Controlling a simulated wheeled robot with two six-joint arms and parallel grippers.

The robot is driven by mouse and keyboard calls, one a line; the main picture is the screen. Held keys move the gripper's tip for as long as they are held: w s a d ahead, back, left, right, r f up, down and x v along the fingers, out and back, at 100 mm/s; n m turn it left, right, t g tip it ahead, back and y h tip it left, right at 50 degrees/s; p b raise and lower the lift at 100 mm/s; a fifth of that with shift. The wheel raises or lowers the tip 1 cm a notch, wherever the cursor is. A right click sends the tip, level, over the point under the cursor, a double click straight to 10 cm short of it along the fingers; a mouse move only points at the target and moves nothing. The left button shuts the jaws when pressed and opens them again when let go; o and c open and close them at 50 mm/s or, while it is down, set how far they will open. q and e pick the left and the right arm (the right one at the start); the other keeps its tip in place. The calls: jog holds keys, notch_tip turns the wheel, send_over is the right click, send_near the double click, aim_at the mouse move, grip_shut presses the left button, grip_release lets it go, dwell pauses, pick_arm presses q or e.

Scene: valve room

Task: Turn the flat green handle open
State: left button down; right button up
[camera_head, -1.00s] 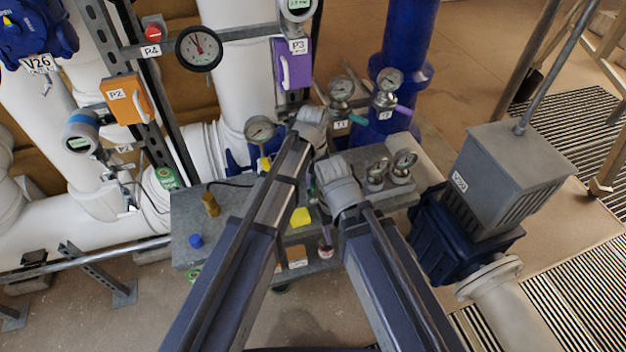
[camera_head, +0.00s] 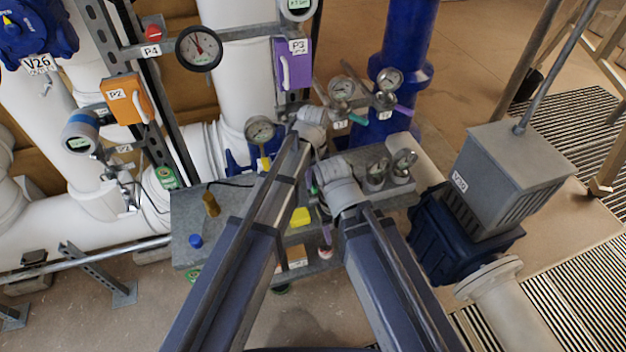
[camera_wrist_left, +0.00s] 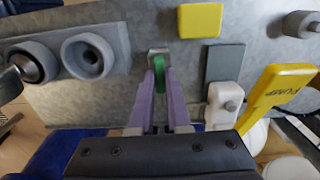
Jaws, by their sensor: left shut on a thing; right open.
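The green handle (camera_wrist_left: 160,76) shows in the left wrist view as a narrow piece between the two purple fingers of my left gripper (camera_wrist_left: 158,84). The fingers are shut on it, beside a small grey fitting at their tips. In the head view my left gripper (camera_head: 315,188) is mostly hidden by my arms, and the handle cannot be made out clearly there. My right gripper (camera_head: 326,237) is lower, over the front of the bench, open and partly hidden by its own wrist.
A yellow PUMP lever (camera_wrist_left: 279,90) is close to the right of my left gripper in the wrist view. Gauges and pipes stand behind.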

aim_at(313, 183)
pick_arm(q)
jog(key=c, duration=0.9)
grip_release()
jog(key=shift+r, duration=0.15)
notch_tip(313, 183, up, 8)
jog(key=p, duration=0.8)
jog(key=shift+f, duration=0.2)
jog(key=shift+a, duration=0.1)
jog(key=s+a+m, duration=0.4)
jog(key=s+a, duration=0.8)
jog(key=a, duration=0.5)
jog(key=s+d+f+m+b, duration=0.1)
jog(key=d, duration=0.2)
jog(key=s+d+f+m+b, duration=0.1)
jog(key=s+d, duration=0.1)
jog(key=d, duration=0.2)
jog(key=s+d+f+m+y+b, duration=0.1)
jog(key=s+d+f+b, duration=0.1)
jog(key=d, duration=0.2)
jog(key=shift+s+d+m, duration=0.15)
jog(key=shift+d+m, duration=0.05)
jog(key=shift+m, duration=0.1)
